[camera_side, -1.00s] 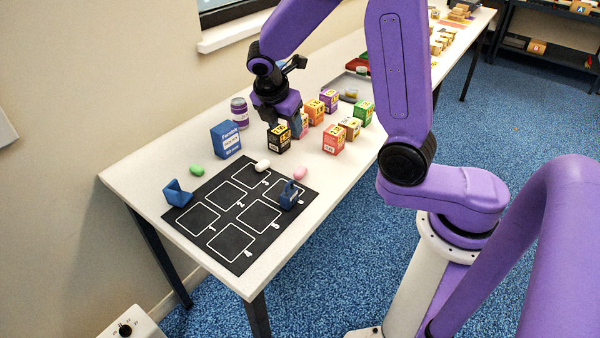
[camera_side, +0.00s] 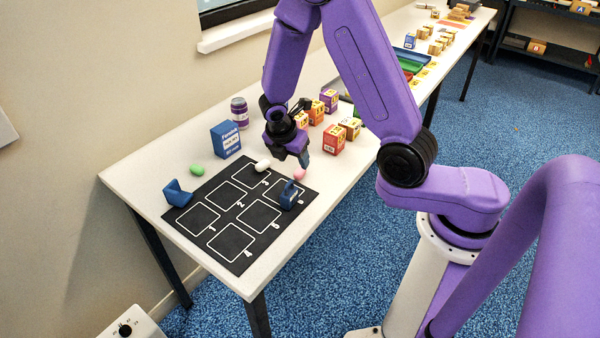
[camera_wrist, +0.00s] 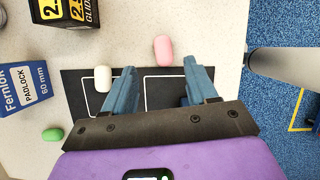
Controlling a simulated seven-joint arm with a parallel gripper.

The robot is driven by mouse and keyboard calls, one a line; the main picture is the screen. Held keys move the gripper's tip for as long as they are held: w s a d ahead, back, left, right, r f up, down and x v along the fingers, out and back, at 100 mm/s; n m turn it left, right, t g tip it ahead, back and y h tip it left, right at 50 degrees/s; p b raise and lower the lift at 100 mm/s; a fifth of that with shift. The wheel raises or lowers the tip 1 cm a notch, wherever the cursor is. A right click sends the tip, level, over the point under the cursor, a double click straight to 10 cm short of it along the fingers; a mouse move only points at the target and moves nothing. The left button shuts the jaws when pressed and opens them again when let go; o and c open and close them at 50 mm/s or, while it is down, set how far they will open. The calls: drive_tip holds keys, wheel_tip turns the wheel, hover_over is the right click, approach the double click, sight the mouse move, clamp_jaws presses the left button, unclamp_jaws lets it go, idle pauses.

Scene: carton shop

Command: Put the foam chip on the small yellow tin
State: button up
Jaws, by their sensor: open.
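Three rounded foam chips lie on the table: a pink one (camera_side: 299,174), a white one (camera_side: 263,165) and a green one (camera_side: 197,170). The pink chip also shows in the wrist view (camera_wrist: 163,50), just beyond the fingertips and roughly between them. The white (camera_wrist: 103,79) and green (camera_wrist: 52,134) chips are to its left there. My gripper (camera_wrist: 160,68) is open and empty, pointing down above the mat's far edge near the pink chip. I cannot make out a small yellow tin in either view.
A black numbered mat (camera_side: 222,222) bears a blue holder (camera_side: 289,196); another blue holder (camera_side: 177,193) stands at its left edge. A blue padlock box (camera_side: 226,140), a purple jar (camera_side: 239,112) and several small cartons (camera_side: 334,139) stand behind.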

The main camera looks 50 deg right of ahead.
sight(300, 169)
drive_tip(key=shift+s+x, duration=0.1)
drive_tip(key=shift+x, duration=1.3)
drive_tip(key=shift+s+x, duration=0.15)
drive_tip(key=shift+x, duration=1.25)
drive_tip(key=shift+d, duration=0.15)
clamp_jaws()
